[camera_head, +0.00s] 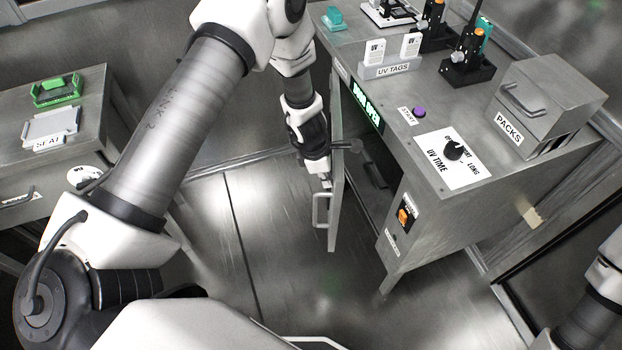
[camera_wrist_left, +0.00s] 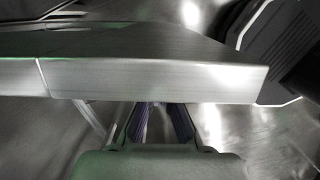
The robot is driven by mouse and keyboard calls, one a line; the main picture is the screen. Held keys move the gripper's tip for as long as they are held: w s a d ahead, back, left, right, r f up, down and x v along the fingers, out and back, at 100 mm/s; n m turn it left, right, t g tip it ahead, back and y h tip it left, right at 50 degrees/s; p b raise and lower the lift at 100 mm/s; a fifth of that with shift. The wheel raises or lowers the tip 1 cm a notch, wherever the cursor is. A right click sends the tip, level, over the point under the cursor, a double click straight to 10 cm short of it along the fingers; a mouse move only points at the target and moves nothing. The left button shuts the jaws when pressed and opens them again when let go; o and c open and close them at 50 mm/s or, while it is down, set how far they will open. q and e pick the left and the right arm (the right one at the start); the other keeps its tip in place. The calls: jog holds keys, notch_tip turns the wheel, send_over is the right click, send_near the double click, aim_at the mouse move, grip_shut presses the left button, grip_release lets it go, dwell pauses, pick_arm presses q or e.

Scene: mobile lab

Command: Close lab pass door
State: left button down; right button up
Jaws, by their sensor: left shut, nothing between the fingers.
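The grey metal pass door (camera_head: 338,215) stands open, swung out from the front of the bench and seen nearly edge-on. Its bar handle (camera_head: 319,209) is on the left face. My left gripper (camera_head: 326,183) points down beside that left face, just above the handle; it is shut and empty. I cannot tell whether it touches the door. In the left wrist view the door (camera_wrist_left: 150,78) spans the picture just past my left fingers (camera_wrist_left: 160,128). The dark opening (camera_head: 372,165) shows to the right of the door. My right gripper is out of view.
The bench (camera_head: 500,190) carries a UV tags holder (camera_head: 390,70), a packs box (camera_head: 548,95), a UV time dial (camera_head: 453,150) and a purple button (camera_head: 418,112). A green lit sign (camera_head: 366,106) is on its front. Another table (camera_head: 90,110) stands left. Floor (camera_head: 215,215) between is clear.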

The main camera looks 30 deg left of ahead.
pick_arm(q)
jog(key=shift+n, duration=0.7)
jog(key=w+d, duration=0.1)
jog(key=d, duration=0.2)
jog(key=w+d, duration=0.1)
jog(key=shift+w+d, duration=0.2)
jog(key=shift+w, duration=0.1)
jog(key=shift+a, duration=0.1)
